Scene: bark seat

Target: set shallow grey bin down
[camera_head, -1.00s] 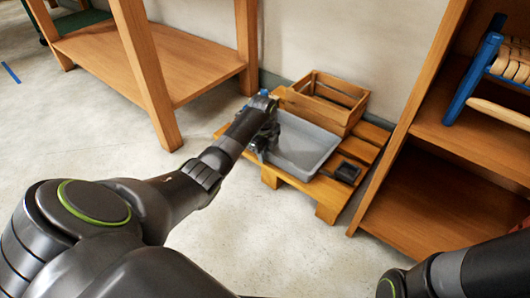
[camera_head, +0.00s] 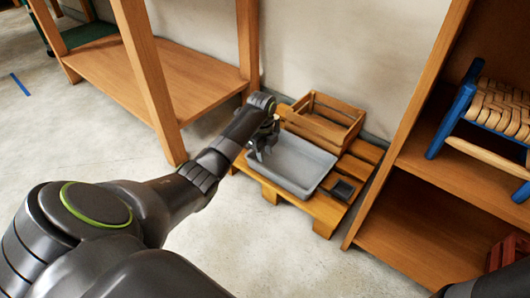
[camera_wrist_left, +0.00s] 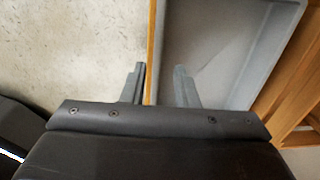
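The shallow grey bin (camera_head: 294,164) lies on the low wooden pallet (camera_head: 322,209), appearing flat and empty. My left gripper (camera_head: 260,150) is at the bin's left rim. In the left wrist view the two fingers of my left gripper (camera_wrist_left: 160,82) stand apart, one on each side of the line of the rim, with a gap between them. The bin (camera_wrist_left: 208,45) fills the area right of that line, and floor shows to the left. Whether a finger touches the rim cannot be told. My right gripper is out of view.
A wooden crate (camera_head: 325,120) stands behind the bin on the pallet, and a small black tray (camera_head: 343,190) lies to its right. A wooden shelf unit (camera_head: 400,215) stands at right, a wooden table (camera_head: 160,80) at left. Floor in front is clear.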

